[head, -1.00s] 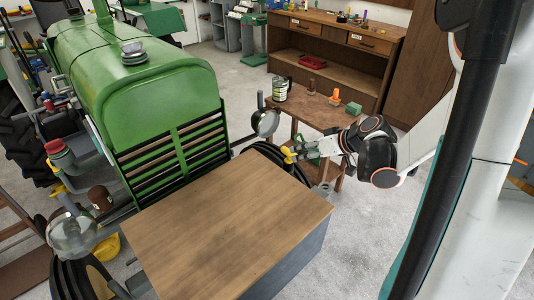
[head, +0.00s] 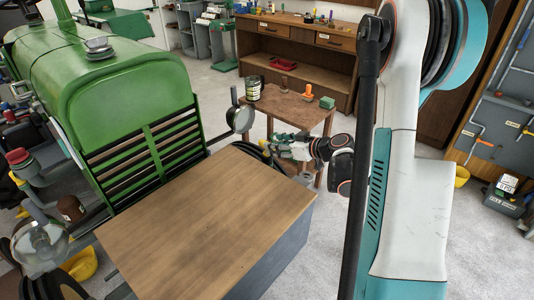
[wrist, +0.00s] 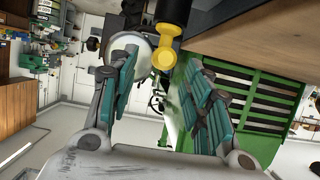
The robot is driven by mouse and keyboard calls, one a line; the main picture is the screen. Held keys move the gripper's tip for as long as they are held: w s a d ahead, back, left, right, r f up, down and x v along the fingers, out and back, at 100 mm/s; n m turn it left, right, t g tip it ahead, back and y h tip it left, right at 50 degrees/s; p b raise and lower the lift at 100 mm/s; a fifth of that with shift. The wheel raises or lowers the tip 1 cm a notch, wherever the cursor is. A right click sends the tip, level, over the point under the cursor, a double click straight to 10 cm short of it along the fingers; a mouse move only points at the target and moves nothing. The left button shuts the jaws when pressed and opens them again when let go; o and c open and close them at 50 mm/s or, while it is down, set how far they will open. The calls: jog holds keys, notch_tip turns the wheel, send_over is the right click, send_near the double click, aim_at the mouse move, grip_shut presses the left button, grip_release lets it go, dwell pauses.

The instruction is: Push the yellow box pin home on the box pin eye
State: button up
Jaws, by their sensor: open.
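The yellow box pin (wrist: 165,50) shows in the wrist view at top centre, with a rounded knob on a thick shaft. The shaft runs up towards a dark part at the picture's top edge. The pin's eye cannot be made out, so I cannot tell how deep the pin sits. My gripper (wrist: 163,82) is open, its teal fingers spread left and right of the knob, with no clear contact. In the head view my gripper (head: 268,144) is beyond the wooden-topped box (head: 215,215), near its far right corner, where a small yellow spot shows.
The green tractor (head: 110,90) stands at left, with a round lamp (head: 240,119) close to my gripper. A small wooden table (head: 290,108) behind carries a can (head: 253,88), an orange item (head: 309,92) and a green block (head: 327,103).

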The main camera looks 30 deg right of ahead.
jog(key=shift+f+b+x, duration=0.15)
jog(key=shift+b+x, duration=0.45)
jog(key=shift+x, duration=0.75)
jog(key=shift+f+b+x, duration=0.15)
jog(key=shift+b+x, duration=0.4)
jog(key=shift+x, duration=0.85)
jog(key=shift+s+r, duration=0.1)
jog(key=shift+s, duration=0.1)
grip_shut()
